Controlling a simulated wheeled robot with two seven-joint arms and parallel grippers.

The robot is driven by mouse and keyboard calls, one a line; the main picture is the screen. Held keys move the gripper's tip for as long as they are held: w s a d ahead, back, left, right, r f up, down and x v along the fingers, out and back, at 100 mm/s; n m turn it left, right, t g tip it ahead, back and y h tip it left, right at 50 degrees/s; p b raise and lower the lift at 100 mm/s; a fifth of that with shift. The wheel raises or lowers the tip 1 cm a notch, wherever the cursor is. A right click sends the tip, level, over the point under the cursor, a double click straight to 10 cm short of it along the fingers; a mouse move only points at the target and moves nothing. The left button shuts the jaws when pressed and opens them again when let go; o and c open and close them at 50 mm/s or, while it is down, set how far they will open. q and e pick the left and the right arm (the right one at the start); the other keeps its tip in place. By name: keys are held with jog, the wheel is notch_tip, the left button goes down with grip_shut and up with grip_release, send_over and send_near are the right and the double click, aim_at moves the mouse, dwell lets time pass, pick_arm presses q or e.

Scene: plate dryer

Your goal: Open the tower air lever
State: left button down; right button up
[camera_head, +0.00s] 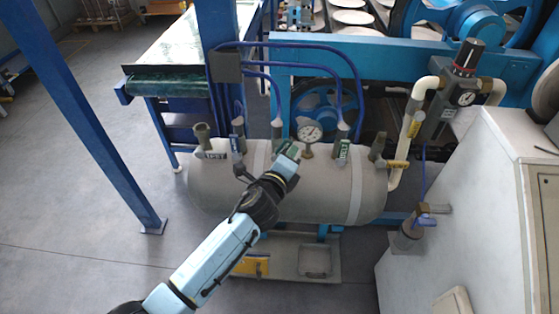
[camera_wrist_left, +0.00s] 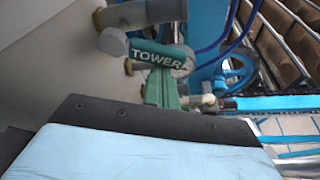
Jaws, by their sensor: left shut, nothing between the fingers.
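The green tower air lever, marked TOWER (camera_wrist_left: 155,56), shows close in the left wrist view, with a grey rounded end at its left and a green stem below. In the head view a green lever (camera_head: 291,148) stands on top of the grey air tank (camera_head: 315,196), right at the tip of my left gripper (camera_head: 284,166). My left gripper is shut with nothing held. Its fingertips are hard to make out, and whether they touch the lever cannot be told. My right gripper is not in view.
Other valve levers stand along the tank top, including a green one (camera_head: 343,152) to the right and one at the left (camera_head: 203,137). A pressure gauge (camera_head: 310,132) sits between. Blue hoses (camera_head: 357,82) arch behind. A pale cabinet (camera_head: 460,215) stands at right; the left floor is open.

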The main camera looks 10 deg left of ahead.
pick_arm(q)
jog(key=n, duration=0.1)
jog(key=a+r+n+t+b, duration=0.1)
jog(key=n, duration=0.1)
jog(key=shift+s+a+h, duration=0.1)
jog(key=shift+a+h, duration=0.2)
jog(key=shift+a+r, duration=0.15)
jog(key=shift+a, duration=0.1)
pick_arm(e)
jog(key=shift+f, duration=0.7)
pick_arm(q)
jog(key=shift+a, duration=0.1)
